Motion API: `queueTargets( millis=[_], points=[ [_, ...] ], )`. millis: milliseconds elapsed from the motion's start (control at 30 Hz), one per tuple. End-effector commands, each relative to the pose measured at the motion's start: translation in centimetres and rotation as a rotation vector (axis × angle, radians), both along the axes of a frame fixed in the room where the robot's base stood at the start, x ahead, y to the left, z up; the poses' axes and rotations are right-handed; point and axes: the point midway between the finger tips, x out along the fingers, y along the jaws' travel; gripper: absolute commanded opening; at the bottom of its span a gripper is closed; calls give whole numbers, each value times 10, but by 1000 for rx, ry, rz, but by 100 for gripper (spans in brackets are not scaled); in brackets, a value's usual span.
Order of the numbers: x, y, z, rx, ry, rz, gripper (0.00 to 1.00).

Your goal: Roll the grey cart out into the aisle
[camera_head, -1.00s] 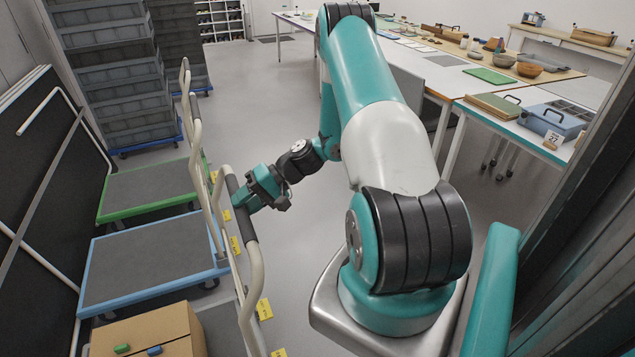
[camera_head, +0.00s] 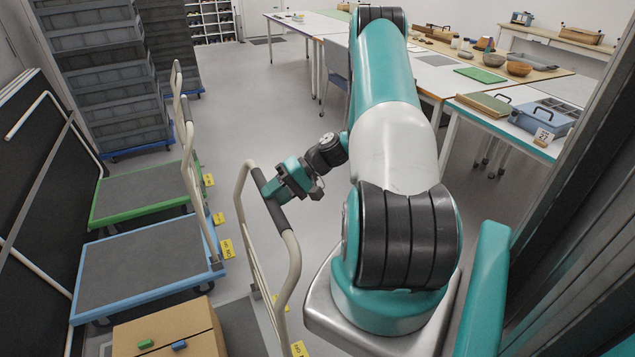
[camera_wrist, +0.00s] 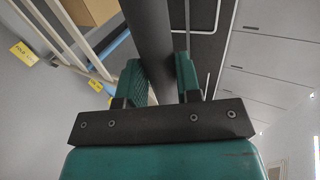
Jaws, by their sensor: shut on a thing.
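The grey cart stands nearest me at the lower left; its grey deck (camera_head: 242,325) is partly cut off by the frame's bottom edge. Its cream tube handle (camera_head: 290,262) rises on the right side, with a dark grip at the top. My gripper (camera_head: 277,187) is shut on that grip. In the wrist view the dark grip (camera_wrist: 148,35) runs between the two teal fingers of my gripper (camera_wrist: 160,75). A cardboard box (camera_head: 205,340) with a green and a blue piece on top rides on the deck. The cart's wheels are hidden.
A blue-edged cart (camera_head: 150,262) and a green-edged cart (camera_head: 140,193) stand in line beyond it. Stacked grey crates (camera_head: 105,80) stand behind. Yellow floor labels (camera_head: 226,249) mark the bays. The aisle floor (camera_head: 235,115) is open ahead; work tables (camera_head: 450,80) line its right.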

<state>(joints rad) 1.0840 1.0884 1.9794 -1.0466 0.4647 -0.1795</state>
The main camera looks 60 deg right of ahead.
Motion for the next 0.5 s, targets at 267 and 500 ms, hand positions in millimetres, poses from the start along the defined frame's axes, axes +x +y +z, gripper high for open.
queueTargets(
  millis=[267,500],
  points=[
    [-13,-23,0,-5,-3,-7,5],
    [-25,-41,0,-5,-4,-6,5]
  ],
)
